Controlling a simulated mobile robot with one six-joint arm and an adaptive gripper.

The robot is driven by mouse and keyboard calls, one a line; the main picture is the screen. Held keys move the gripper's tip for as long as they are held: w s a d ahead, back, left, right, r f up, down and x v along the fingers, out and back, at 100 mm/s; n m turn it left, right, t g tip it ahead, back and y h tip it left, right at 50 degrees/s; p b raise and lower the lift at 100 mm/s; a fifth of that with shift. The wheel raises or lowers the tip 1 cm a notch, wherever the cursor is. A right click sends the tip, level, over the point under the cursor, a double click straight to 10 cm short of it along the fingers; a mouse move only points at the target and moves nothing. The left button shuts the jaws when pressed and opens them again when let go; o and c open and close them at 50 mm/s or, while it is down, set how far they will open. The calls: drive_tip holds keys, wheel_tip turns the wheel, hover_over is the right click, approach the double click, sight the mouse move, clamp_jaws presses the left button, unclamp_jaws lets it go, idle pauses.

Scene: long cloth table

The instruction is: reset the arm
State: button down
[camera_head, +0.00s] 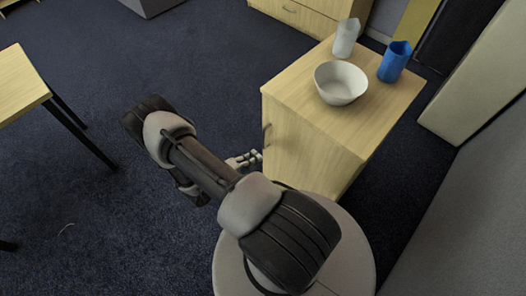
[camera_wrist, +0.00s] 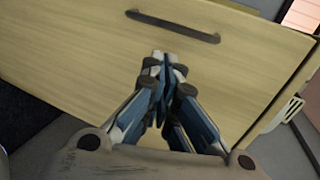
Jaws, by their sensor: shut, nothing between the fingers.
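My arm reaches out over the dark carpet in the head view, bent at its elbow. My gripper (camera_wrist: 167,65) shows in the wrist view with its fingertips together and nothing between them. It points toward a light wood front with a dark bar handle (camera_wrist: 172,26); the fingertips lie below the handle in the picture. In the head view my gripper (camera_head: 252,158) is partly hidden behind my arm, close to the side of the wooden cabinet (camera_head: 300,150). I cannot tell whether it touches the cabinet.
On the cabinet top stand a white bowl (camera_head: 341,84), a blue cup (camera_head: 394,62) and a pale cup (camera_head: 346,38). A wooden table (camera_head: 18,85) is at the left. A grey partition (camera_head: 465,215) bounds the right. Open carpet (camera_head: 70,190) lies left of my arm.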

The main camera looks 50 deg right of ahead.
drive_tip(key=shift+v, duration=1.55)
